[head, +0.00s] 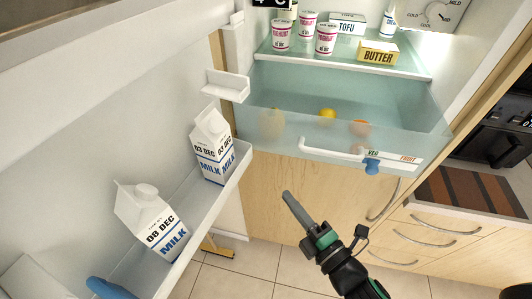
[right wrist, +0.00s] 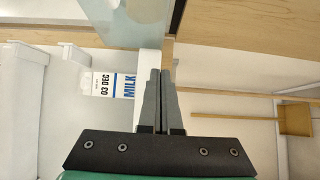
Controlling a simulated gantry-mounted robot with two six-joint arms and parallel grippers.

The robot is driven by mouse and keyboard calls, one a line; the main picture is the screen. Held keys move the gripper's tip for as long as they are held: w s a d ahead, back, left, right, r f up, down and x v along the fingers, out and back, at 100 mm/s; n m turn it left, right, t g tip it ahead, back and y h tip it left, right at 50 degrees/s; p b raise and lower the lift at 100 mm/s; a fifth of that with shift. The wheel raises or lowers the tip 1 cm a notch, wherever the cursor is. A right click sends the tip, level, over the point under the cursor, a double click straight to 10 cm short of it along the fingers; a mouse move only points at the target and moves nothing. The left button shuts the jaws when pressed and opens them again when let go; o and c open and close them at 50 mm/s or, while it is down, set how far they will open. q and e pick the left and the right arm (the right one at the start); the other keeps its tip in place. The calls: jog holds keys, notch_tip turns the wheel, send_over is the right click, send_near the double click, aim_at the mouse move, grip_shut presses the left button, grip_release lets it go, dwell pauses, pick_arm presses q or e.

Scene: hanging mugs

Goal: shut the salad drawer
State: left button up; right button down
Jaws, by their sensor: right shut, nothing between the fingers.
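The salad drawer (head: 275,142) is a translucent bin with a white bar handle (head: 330,152) and a blue slider (head: 371,165) by the VEG and FRUIT labels. It stands pulled out below the glass shelf, with a yellow fruit (head: 327,114) and some orange produce (head: 360,128) inside. My right gripper (head: 287,196) is shut and empty, below and in front of the drawer, apart from its handle. In the right wrist view its fingers (right wrist: 161,75) are together, with a translucent panel (right wrist: 135,15) beyond them. My left gripper is not in view.
The open fridge door on the left holds two milk cartons (head: 212,148) (head: 148,222) in its rack (head: 205,215). Yoghurt cups (head: 326,38), tofu (head: 347,24) and butter (head: 378,52) stand on the glass shelf (head: 345,60). Cabinets with bar handles (head: 425,235) are at the lower right.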

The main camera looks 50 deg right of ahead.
jog(key=p, duration=0.2)
send_near(264, 151)
jog(key=w+a, duration=0.2)
jog(key=w, duration=0.1)
jog(key=d, duration=0.1)
jog(key=w+d+p, duration=0.1)
jog(key=d, duration=0.1)
jog(key=w+d, duration=0.1)
jog(key=shift+w+d+p, duration=0.15)
jog(key=shift+p, duration=0.25)
